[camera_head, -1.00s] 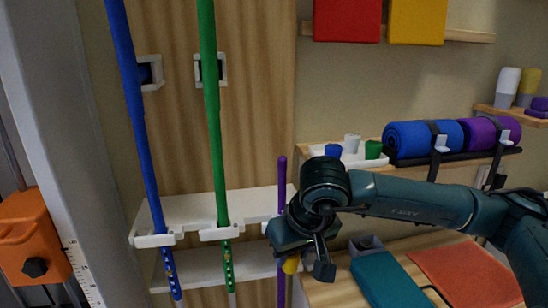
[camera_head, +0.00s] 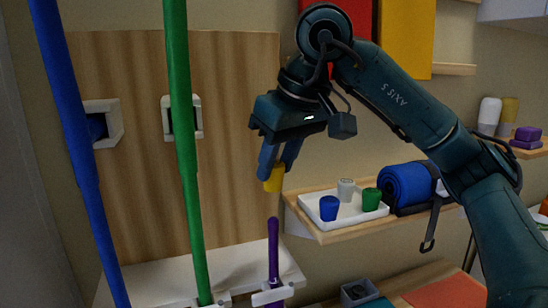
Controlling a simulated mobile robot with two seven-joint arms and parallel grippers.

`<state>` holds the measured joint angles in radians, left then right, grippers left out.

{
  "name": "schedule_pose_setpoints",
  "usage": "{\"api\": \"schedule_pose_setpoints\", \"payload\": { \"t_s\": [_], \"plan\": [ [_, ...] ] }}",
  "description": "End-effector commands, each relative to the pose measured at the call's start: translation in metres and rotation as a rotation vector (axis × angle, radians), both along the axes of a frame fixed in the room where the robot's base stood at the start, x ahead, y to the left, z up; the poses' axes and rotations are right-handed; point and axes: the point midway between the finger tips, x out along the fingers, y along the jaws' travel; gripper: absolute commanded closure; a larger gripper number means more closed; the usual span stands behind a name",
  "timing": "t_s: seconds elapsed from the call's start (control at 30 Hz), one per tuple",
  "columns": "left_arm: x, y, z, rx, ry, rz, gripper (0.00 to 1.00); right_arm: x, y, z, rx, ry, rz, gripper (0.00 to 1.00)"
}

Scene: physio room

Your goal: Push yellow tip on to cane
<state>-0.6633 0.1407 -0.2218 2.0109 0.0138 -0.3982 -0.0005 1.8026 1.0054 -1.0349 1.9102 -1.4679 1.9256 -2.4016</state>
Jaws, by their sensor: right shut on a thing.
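The yellow tip (camera_head: 274,179) is held between the fingers of my right gripper (camera_head: 275,168), which points down and is shut on it. Several canes stand in a rack: a blue cane (camera_head: 72,130), a green cane (camera_head: 183,130) and a shorter purple cane (camera_head: 273,245). The purple cane's bare upper end is below the yellow tip, almost in line with it in this view, with a gap between them. How far apart they are in depth I cannot tell. My left gripper is not in view.
A white tray (camera_head: 350,216) on the wooden shelf (camera_head: 318,234) holds a blue tip (camera_head: 329,208), a grey tip (camera_head: 346,190) and a green tip (camera_head: 371,199). A rolled blue mat (camera_head: 408,184) lies to its right. The white rack shelf (camera_head: 160,282) supports the canes.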

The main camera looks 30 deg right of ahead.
Motion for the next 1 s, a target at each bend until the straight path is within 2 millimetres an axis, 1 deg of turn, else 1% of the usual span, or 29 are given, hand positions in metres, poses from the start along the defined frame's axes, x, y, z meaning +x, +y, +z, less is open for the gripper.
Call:
{"api": "schedule_pose_setpoints", "payload": {
  "t_s": [0.03,0.1,0.33,0.5,0.7,1.0],
  "plan": [
    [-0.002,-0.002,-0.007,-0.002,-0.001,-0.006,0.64,0.0,0.0,-0.009,0.0,0.0,-0.001,0.95],
    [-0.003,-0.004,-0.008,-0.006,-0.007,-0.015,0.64,0.0,0.0,-0.014,0.001,-0.001,-0.001,0.95],
    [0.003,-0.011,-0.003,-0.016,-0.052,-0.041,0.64,0.0,0.0,-0.032,0.001,-0.001,-0.002,0.95],
    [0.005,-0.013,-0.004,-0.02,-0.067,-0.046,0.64,0.0,0.0,-0.042,0.001,-0.001,-0.001,0.95],
    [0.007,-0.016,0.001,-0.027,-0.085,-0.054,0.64,0.0,0.0,-0.047,0.001,-0.001,-0.001,0.95],
    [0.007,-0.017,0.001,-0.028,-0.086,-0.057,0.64,0.0,0.0,-0.047,0.001,-0.001,-0.001,0.95]
  ]
}}
